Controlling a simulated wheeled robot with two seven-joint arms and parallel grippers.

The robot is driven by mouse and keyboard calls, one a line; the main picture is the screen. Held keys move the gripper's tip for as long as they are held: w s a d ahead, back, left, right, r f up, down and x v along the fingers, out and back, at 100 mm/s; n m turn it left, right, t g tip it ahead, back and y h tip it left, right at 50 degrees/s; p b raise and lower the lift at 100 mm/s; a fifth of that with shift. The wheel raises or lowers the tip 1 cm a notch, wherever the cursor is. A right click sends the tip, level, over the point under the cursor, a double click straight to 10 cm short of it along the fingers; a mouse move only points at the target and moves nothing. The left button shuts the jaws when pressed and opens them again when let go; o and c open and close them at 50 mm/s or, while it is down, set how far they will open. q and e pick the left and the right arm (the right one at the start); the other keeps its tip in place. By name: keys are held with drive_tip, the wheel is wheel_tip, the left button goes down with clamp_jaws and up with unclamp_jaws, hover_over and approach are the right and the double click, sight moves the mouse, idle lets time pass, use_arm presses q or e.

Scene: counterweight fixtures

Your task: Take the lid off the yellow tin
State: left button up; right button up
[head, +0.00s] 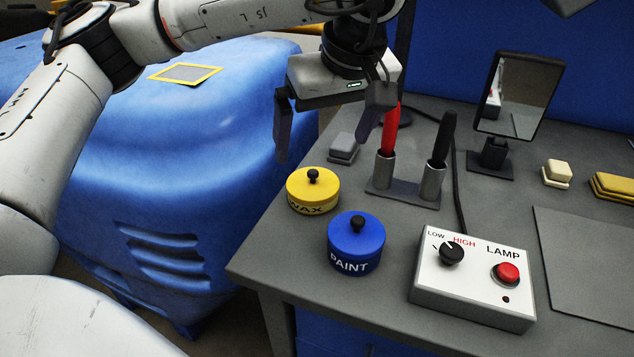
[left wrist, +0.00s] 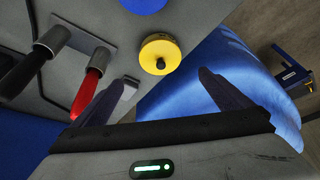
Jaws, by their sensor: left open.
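The yellow tin (head: 313,201), marked WAX, stands upright near the left edge of the grey table. Its yellow lid (head: 305,182) with a black knob (head: 313,174) is on it. My left gripper (head: 324,150) is open and empty, above and behind the tin, apart from it. In the left wrist view the yellow lid (left wrist: 150,50) shows beyond the open fingers (left wrist: 160,95). A blue tin (head: 356,262), marked PAINT, stands in front and right of the yellow one, with a black-knobbed lid on. My right gripper is not in view.
A stand with a red marker (head: 391,130) and a black marker (head: 445,138) is right of my left gripper. A lamp box (head: 472,283) stands right of the blue tin. A mirror (head: 518,95) is at the back. A blue covered shape (head: 200,190) lies left of the table (head: 395,225).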

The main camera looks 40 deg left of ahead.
sight(314, 174)
use_arm(q)
drive_tip(key=x, duration=0.9)
drive_tip(key=shift+s+f+p, duration=0.1)
drive_tip(key=shift+f+p, duration=0.25)
drive_tip(key=shift+f, duration=0.05)
drive_tip(key=c, duration=1.1)
